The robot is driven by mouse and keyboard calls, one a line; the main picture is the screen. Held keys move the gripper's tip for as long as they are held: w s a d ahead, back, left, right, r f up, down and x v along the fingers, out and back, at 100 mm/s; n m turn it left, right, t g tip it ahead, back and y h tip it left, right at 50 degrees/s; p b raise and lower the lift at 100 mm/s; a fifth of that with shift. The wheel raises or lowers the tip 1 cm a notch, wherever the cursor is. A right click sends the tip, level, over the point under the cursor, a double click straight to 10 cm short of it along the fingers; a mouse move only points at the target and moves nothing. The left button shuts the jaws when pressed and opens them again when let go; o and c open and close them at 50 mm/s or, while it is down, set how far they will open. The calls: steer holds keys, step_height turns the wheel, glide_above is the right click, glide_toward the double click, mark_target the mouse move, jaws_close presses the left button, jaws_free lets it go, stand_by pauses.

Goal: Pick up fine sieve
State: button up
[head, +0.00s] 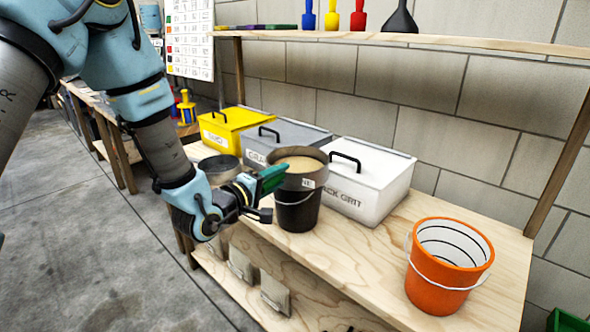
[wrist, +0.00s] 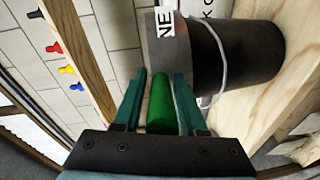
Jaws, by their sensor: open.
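The fine sieve (head: 300,166) is a dark grey round pan with a tan inside and a white label partly reading "NE". It sits on top of a black bucket (head: 297,212) on the wooden bench. In the wrist view the sieve's wall (wrist: 166,45) shows ahead, with its green handle (wrist: 160,112) pointing back at me. My gripper (head: 262,194) is beside the sieve, at its handle. In the wrist view its two teal fingers (wrist: 158,78) are open, one on each side of the handle. I cannot tell whether they touch it.
Yellow (head: 228,123), grey (head: 285,135) and white (head: 365,182) lidded bins stand behind. Another round pan (head: 219,167) is partly hidden by my arm. An orange bucket (head: 446,262) stands at the right. A shelf (head: 450,42) runs above; bare bench lies between the buckets.

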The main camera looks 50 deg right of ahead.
jaws_close()
stand_by(0.3)
steer(key=shift+r, duration=0.15)
